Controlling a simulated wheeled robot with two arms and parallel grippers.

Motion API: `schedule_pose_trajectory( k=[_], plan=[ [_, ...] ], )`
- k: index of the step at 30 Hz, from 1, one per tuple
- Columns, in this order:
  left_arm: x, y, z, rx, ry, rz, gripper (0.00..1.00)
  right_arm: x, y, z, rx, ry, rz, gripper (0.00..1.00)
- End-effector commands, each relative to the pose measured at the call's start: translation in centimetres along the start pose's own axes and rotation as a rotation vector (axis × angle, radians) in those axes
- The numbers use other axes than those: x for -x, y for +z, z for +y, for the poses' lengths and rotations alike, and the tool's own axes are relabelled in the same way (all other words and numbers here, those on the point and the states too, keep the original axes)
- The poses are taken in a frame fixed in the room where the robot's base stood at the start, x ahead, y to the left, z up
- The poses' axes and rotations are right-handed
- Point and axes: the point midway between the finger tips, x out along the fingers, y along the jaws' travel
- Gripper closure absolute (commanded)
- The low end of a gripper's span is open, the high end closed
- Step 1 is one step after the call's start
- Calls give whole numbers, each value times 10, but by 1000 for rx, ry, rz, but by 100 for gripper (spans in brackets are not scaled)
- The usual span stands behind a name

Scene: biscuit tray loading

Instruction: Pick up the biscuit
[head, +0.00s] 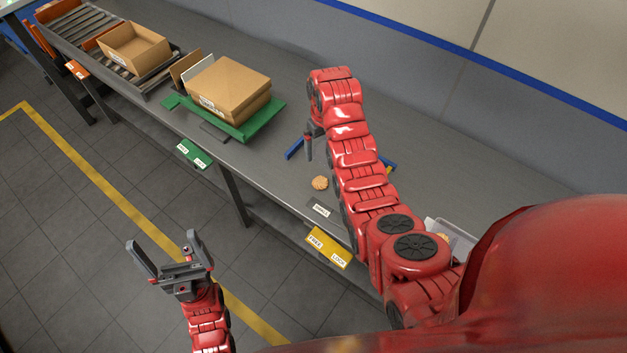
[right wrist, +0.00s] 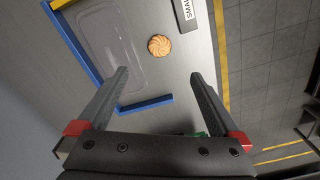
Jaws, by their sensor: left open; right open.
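The round golden biscuit (head: 320,183) lies on the grey bench near its front edge, beside my right arm in the head view. In the right wrist view the biscuit (right wrist: 159,46) lies beyond the fingertips, between the lines of the two fingers. My right gripper (right wrist: 160,82) is open and empty, above the bench and apart from the biscuit. In the head view its finger (head: 308,147) points down, with the rest hidden by the arm. My left gripper (head: 168,250) is open and empty, over the floor in front of the bench.
A clear tray (right wrist: 108,45) lies beside the biscuit inside blue corner strips (right wrist: 148,105). A cardboard box (head: 232,85) sits on a green mat (head: 262,122) further left. An open carton (head: 135,45) stands on the roller conveyor. A yellow sign (head: 328,248) hangs at the bench front.

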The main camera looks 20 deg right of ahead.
Motion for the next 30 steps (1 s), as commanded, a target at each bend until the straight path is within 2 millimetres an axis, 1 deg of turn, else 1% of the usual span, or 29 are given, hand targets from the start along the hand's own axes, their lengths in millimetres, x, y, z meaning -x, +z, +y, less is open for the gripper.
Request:
schedule_pose_trajectory(
  k=[2,5,12,17,20,21,22,25,30],
  plan=[
    [5,1,0,0,0,0,0,-4,3,-1,1,-5,-15,0],
    [17,3,1,0,0,0,0,-17,4,-1,1,-5,-16,0],
    [60,10,3,0,0,0,0,-61,3,-1,1,-5,-12,0],
    [86,15,4,0,0,0,0,-87,3,-1,1,-4,-11,0],
    [102,17,5,0,0,0,0,-107,3,-1,1,-3,-11,0],
    [89,15,4,0,0,-1,0,-103,4,-1,1,-4,-15,0],
    [83,14,4,0,0,-1,0,-105,4,-1,1,-6,-19,0],
    [79,13,4,0,0,1,0,-116,3,-1,1,-4,-13,0],
    [74,12,4,0,0,0,0,-125,2,-1,1,-4,-14,0]
  ],
)
